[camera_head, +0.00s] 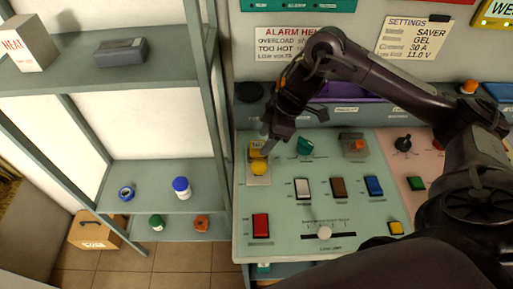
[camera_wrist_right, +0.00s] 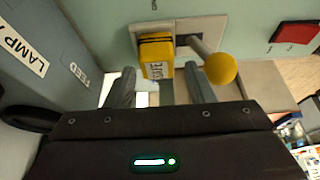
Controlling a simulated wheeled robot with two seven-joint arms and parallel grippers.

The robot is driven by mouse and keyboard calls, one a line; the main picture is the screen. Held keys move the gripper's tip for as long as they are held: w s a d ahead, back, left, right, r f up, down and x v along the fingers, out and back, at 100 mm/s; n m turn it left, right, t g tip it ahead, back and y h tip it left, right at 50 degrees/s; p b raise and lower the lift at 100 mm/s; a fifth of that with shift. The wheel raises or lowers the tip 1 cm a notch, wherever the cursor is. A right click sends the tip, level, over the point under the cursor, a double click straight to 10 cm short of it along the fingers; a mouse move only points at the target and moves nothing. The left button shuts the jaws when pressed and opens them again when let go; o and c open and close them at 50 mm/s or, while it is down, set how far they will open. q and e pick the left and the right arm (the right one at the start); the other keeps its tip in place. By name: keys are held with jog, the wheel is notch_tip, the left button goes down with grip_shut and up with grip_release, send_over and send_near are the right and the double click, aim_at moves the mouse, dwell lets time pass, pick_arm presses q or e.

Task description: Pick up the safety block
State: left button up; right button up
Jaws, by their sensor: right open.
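The safety block is a small yellow block with dark lettering and black stripes (camera_head: 256,148). It sits on a pale plate at the left of the sloped control panel, beside a lever with a yellow ball knob (camera_head: 259,169). In the right wrist view the block (camera_wrist_right: 157,58) stands just beyond my fingertips, with the yellow knob (camera_wrist_right: 220,68) to its right. My right gripper (camera_head: 268,143) is open and empty, its fingers (camera_wrist_right: 161,84) apart on either side of the block's line. In the head view it partly covers the block. My left gripper does not show.
The control panel (camera_head: 275,205) carries rocker switches, knobs and a slider (camera_head: 324,232). A grey shelf (camera_head: 145,200) stands on the left with a box (camera_head: 27,43), a dark case (camera_head: 120,51), a tape roll (camera_head: 126,193) and a bottle (camera_head: 181,187).

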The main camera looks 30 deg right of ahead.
aim_at(260, 144)
jog(key=x, duration=0.4)
jog(key=shift+w+f+p, duration=0.1)
jog(key=shift+w+p, duration=0.1)
jog(key=shift+p, duration=0.2)
jog(key=shift+c, duration=0.4)
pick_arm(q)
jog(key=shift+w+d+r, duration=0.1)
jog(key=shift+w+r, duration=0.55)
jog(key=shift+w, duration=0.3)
pick_arm(e)
jog(key=c, duration=0.7)
